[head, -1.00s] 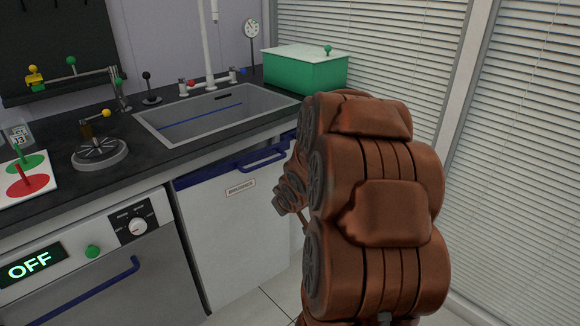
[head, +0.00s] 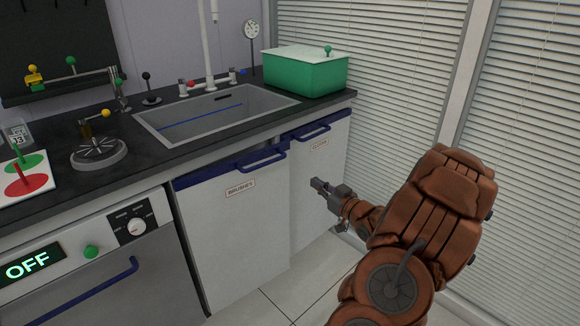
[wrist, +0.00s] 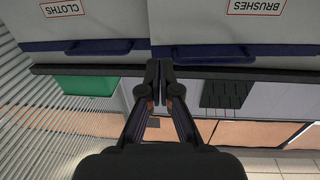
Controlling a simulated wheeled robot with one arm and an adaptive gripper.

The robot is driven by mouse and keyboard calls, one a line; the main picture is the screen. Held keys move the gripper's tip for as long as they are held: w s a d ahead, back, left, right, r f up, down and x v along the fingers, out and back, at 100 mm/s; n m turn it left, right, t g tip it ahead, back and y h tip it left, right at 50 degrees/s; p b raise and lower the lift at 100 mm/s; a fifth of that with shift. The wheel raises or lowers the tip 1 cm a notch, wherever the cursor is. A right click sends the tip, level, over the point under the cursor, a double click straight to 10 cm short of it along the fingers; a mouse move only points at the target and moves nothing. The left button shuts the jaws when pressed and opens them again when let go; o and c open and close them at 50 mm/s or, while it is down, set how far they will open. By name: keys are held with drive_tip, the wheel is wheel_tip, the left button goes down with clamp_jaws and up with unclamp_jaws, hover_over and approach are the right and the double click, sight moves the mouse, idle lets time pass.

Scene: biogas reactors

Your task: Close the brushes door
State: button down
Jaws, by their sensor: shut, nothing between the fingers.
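The brushes door (head: 228,235) is a white panel with a blue top band, a blue handle (head: 262,161) and a "BRUSHES" label, under the counter left of the cloths door. In the head view its right edge appears slightly proud of the cloths door, with a dark gap above its top, so it looks a little ajar. The wrist view shows the brushes door (wrist: 262,22) upside down at the upper right. My gripper (head: 317,184) is shut and empty, in front of the cloths door and right of the brushes door, apart from both. Its fingertips (wrist: 159,68) meet in the wrist view.
The cloths door (head: 318,190) appears shut, with its own blue handle. A dishwasher-like unit (head: 100,290) showing OFF stands left of the brushes door. The sink (head: 215,115) and green box (head: 305,72) are above on the counter. Blinds line the right; tiled floor (head: 290,300) in front is free.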

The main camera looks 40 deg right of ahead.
sight(285, 161)
drive_tip(key=w, duration=0.4)
drive_tip(key=w+d+b, duration=0.1)
drive_tip(key=w, duration=0.4)
drive_tip(key=w+b, duration=0.1)
drive_tip(key=w, duration=0.3)
drive_tip(key=shift+w+d, duration=0.3)
drive_tip(key=shift+w+d, duration=0.1)
